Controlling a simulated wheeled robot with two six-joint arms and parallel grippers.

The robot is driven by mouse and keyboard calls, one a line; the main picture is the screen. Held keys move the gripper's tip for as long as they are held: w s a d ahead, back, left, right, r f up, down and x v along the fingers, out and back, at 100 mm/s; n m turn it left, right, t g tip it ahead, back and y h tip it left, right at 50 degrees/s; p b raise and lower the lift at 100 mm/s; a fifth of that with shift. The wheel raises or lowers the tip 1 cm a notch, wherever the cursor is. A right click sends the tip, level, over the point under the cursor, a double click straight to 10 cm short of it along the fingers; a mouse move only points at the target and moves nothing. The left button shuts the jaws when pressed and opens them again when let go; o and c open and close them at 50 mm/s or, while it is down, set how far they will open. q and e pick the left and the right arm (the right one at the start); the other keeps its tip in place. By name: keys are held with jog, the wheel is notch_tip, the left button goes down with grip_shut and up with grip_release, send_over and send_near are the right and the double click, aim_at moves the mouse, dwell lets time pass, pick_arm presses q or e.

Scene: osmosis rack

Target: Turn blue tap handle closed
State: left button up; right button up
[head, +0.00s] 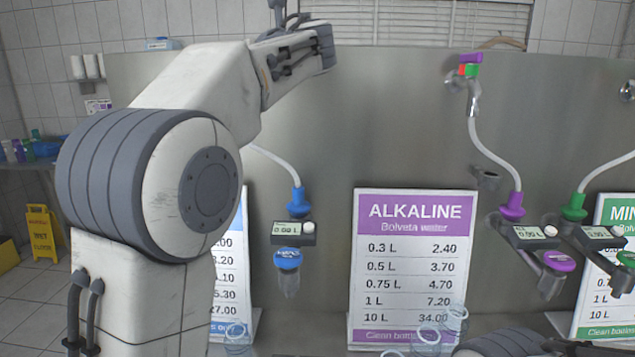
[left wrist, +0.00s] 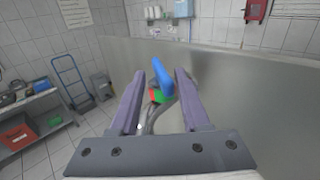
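The blue tap handle (left wrist: 162,76) shows in the left wrist view, above a red and green piece (left wrist: 157,96). My left gripper (left wrist: 160,71) is open, its two purple fingers on either side of the handle. Gaps show between the handle and both fingers. I cannot tell how deep between the fingers the handle sits. In the head view, my left arm hides the blue handle and the gripper. A white hose there leads down to a blue nozzle (head: 298,203) and a meter (head: 293,233). My right gripper is not in view.
A steel back panel (head: 390,110) stands behind the taps. A purple tap handle (head: 470,58) is on the right. An ALKALINE price sign (head: 412,265) and clear bottles (head: 430,335) stand below.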

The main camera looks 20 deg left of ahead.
pick_arm(q)
jog(key=b+v, duration=0.2)
jog(key=v, duration=0.7)
notch_tip(320, 180, down, 12)
jog(key=d+n+g+h+p, duration=0.1)
jog(key=d+n+h+p, duration=0.25)
jog(key=n+h, duration=0.45)
jog(key=s+d+f+n+g+h+p, duration=0.1)
jog(key=s+d+f+n+h+p, duration=0.3)
jog(key=d+n+h, duration=0.4)
jog(key=shift+s+d+f+n, duration=0.25)
jog(key=shift+s+f+n, duration=0.15)
jog(key=shift+n, duration=2.6)
